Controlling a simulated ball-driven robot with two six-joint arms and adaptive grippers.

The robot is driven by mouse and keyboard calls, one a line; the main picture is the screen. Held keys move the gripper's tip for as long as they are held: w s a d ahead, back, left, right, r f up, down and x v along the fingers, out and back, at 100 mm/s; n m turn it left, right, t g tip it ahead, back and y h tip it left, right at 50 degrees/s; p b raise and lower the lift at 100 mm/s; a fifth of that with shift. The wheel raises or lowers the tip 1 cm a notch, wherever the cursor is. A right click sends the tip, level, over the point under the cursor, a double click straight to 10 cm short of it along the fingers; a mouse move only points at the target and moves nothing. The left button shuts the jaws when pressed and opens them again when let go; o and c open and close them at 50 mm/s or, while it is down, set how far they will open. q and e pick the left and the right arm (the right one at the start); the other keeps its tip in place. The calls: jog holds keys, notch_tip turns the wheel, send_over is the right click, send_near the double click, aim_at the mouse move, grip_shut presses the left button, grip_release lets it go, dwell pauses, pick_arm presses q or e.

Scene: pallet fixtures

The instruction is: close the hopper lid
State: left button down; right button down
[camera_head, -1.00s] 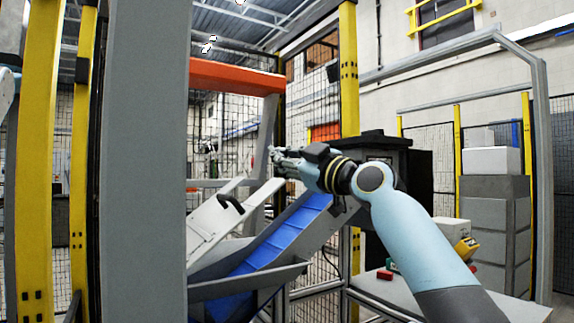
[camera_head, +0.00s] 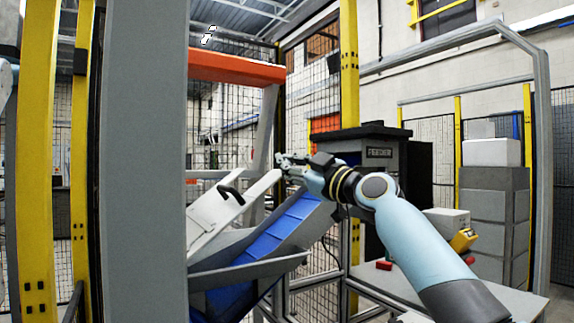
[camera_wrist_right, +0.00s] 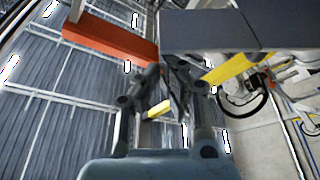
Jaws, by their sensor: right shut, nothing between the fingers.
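The hopper lid (camera_head: 212,216), a pale tilted panel with a black handle (camera_head: 231,195), stands at a slant over the grey hopper, its upper end to the right. My right gripper (camera_head: 282,160) is shut and empty, just above that upper end. I cannot tell whether the fingers touch the lid. The shut fingers also show in the wrist view (camera_wrist_right: 165,88), where I cannot make out the lid. The blue chute (camera_head: 275,237) runs below the lid. The grey post hides the hopper's left part. My left gripper is not in view.
A thick grey post (camera_head: 143,170) stands at the left, and an orange beam (camera_head: 236,67) crosses above the lid. A dark feeder box (camera_head: 378,152) stands behind my right arm. A grey table (camera_head: 450,297) with a red item (camera_head: 384,266) is at the lower right.

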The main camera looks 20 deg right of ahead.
jog(key=d+f+m+t+h+b, duration=0.1)
jog(key=d+f+m+h+b, duration=0.1)
jog(key=f+m+b, duration=0.4)
jog(key=w+d+f+m+t+h+b, duration=0.1)
jog(key=d+f+m+h+b, duration=0.2)
jog(key=f, duration=0.9)
jog(key=shift+w+d+f+m+b, duration=0.2)
jog(key=shift+d+f+m+b, duration=0.15)
jog(key=shift+d+m+b, duration=1.1)
jog(key=shift+a+f+m+b, duration=0.1)
jog(key=shift+a+m+b, duration=0.15)
jog(key=shift+a+b, duration=0.1)
notch_tip(320, 180, up, 5)
jog(key=p, duration=0.4)
jog(key=p+v, duration=0.1)
jog(key=v, duration=0.9)
jog(key=shift+d+f, duration=0.2)
